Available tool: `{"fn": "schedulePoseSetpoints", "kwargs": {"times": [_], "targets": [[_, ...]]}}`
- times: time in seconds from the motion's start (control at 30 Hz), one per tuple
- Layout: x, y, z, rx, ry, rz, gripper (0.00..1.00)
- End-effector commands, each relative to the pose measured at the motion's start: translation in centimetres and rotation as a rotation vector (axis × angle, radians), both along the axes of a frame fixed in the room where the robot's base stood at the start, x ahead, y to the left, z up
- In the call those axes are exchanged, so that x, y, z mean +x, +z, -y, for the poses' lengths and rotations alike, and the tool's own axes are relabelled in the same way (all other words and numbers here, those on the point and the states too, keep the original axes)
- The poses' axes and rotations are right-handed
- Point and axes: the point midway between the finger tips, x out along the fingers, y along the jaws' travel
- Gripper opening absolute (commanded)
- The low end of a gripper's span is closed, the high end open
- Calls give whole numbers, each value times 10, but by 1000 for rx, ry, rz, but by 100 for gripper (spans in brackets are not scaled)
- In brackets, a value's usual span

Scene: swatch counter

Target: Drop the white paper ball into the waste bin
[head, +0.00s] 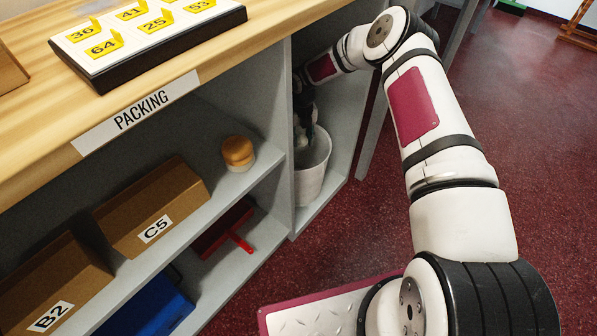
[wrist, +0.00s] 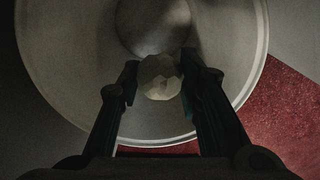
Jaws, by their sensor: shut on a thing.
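The white paper ball (wrist: 160,77) is a faceted pale lump between the two dark fingertips of my gripper (wrist: 158,85) in the wrist view. My gripper is shut on it. The waste bin (head: 311,180) is a pale round bin in the open bay at the right end of the counter. In the wrist view its round rim (wrist: 262,45) surrounds the ball and fingertips, with the bin's inside behind them. In the head view my gripper (head: 308,132) is at the bin's top, dark and partly hidden. How far the ball is above or below the rim I cannot tell.
A grey upright panel (head: 279,120) stands left of the bin. Shelves hold cardboard boxes (head: 150,205), a round tan-topped container (head: 238,153) and a red-handled tool (head: 240,243). The counter top (head: 220,50) lies above. Red floor (head: 545,140) is open at right.

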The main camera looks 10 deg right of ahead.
Motion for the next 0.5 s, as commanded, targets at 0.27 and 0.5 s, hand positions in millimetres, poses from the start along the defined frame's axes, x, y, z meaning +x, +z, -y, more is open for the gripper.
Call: {"fn": "schedulePoseSetpoints", "kwargs": {"times": [0.27,0.5], "targets": [[0,0,0,0,0,0,48],[0,0,0,0,0,0,55]]}}
